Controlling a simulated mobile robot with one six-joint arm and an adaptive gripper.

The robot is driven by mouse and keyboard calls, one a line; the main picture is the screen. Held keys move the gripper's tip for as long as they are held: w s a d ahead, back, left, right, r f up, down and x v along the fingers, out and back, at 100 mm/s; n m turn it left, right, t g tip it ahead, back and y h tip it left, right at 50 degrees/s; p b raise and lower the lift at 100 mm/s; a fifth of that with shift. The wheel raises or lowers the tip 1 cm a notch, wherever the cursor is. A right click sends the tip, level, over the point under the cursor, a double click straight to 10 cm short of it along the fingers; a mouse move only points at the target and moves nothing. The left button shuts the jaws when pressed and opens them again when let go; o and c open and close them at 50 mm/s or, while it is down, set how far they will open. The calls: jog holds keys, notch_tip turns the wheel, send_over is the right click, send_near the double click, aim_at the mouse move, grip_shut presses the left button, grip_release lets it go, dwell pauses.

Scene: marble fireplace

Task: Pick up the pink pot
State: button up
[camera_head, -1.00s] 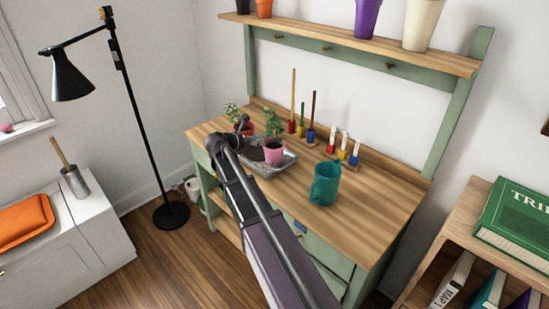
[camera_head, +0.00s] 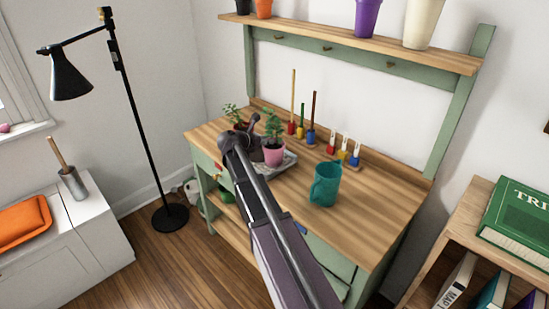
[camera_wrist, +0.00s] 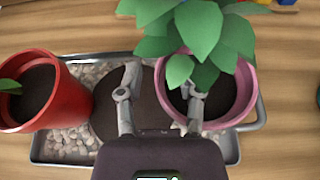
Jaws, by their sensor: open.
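The pink pot (camera_head: 274,155) holds dark soil and a leafy green plant, and stands on a grey metal tray (camera_head: 290,163) on the wooden bench top. In the wrist view the pink pot (camera_wrist: 249,98) is at the right, with leaves covering part of its rim. My gripper (camera_wrist: 158,90) is open above the tray. Its right finger is over the pot's soil and its left finger is over a dark round patch left of the pot, so the pot's left rim lies between them. In the head view my gripper (camera_head: 250,130) is partly hidden by my arm.
A red pot (camera_wrist: 72,98) with a plant stands on the left part of the tray among pebbles. A teal mug (camera_head: 325,184) stands right of the tray. Coloured tools (camera_head: 311,134) stand along the back. A shelf (camera_head: 350,42) with pots is above.

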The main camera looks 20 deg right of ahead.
jog(key=shift+d, duration=0.2)
dwell(0.4)
grip_shut()
